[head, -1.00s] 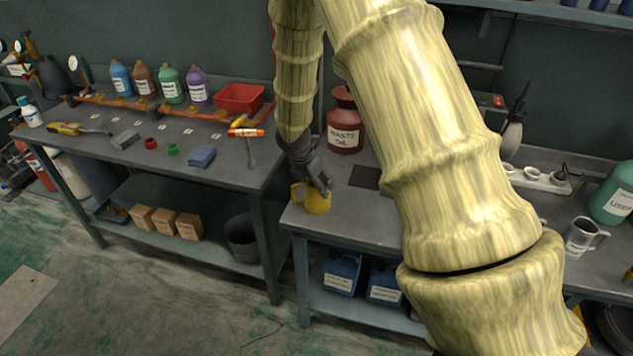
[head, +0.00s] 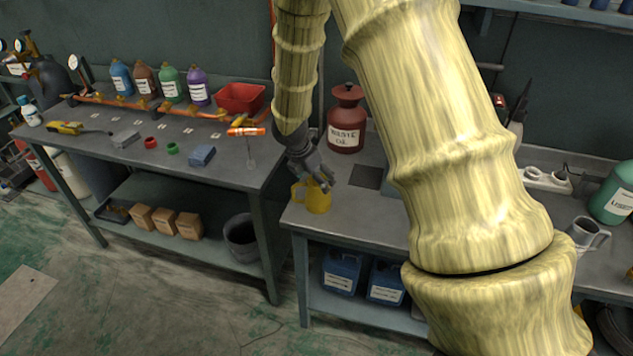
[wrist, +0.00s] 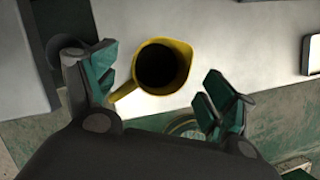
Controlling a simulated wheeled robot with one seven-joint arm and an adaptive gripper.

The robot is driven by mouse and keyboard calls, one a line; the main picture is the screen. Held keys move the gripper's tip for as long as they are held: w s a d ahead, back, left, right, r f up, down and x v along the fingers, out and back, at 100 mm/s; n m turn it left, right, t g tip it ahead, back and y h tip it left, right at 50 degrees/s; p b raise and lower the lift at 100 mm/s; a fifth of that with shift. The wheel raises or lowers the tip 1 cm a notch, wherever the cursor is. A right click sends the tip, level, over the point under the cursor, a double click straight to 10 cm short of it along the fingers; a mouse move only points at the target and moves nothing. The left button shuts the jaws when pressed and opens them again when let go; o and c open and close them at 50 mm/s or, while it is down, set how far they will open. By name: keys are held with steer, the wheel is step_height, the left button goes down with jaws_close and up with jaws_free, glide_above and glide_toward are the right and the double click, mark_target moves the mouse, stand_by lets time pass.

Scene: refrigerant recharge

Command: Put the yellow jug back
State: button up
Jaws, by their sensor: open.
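The yellow jug (head: 317,198) stands upright near the front left corner of the right workbench (head: 345,222). My gripper (head: 322,181) is just above and behind it, pointing down. In the wrist view the jug (wrist: 187,66) shows from above with its dark open mouth, and its handle points down and left. In that view my gripper (wrist: 160,98) has its two green-padded fingers spread apart, with the jug between and slightly beyond them. The left fingertip is close to the handle; I cannot tell whether they touch.
A red waste oil can (head: 346,122) stands behind the jug. A dark square plate (head: 367,177) lies to its right. A gap separates this bench from the left bench (head: 232,178). Blue containers (head: 341,272) sit on the shelf below. A grey metal jug (head: 584,237) stands far right.

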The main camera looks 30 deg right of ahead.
steer(key=w+v, duration=0.1)
steer(key=v, duration=0.8)
steer(key=s+a+f+m+y, duration=0.2)
steer(key=s+a+f+m, duration=0.15)
steer(key=s+f, duration=0.4)
steer(key=s+a+f+m+g+y, duration=0.1)
steer(key=s+a+f+m, duration=0.3)
steer(key=f, duration=0.6)
steer(key=s+a+f+m+y, duration=0.2)
steer(key=s+a+f, duration=0.4)
steer(key=f, duration=0.2)
steer(key=s+a+f+m, duration=0.1)
steer(key=s+f+m, duration=0.4)
steer(key=s, duration=0.5)
steer(key=s+a+f+m, duration=0.1)
steer(key=s+f+m, duration=0.5)
steer(key=s, duration=0.5)
steer(key=shift+s+f+m+h+b, duration=0.2)
steer(key=shift+s+m+h+b, duration=0.1)
steer(key=shift+m+h+b, duration=0.15)
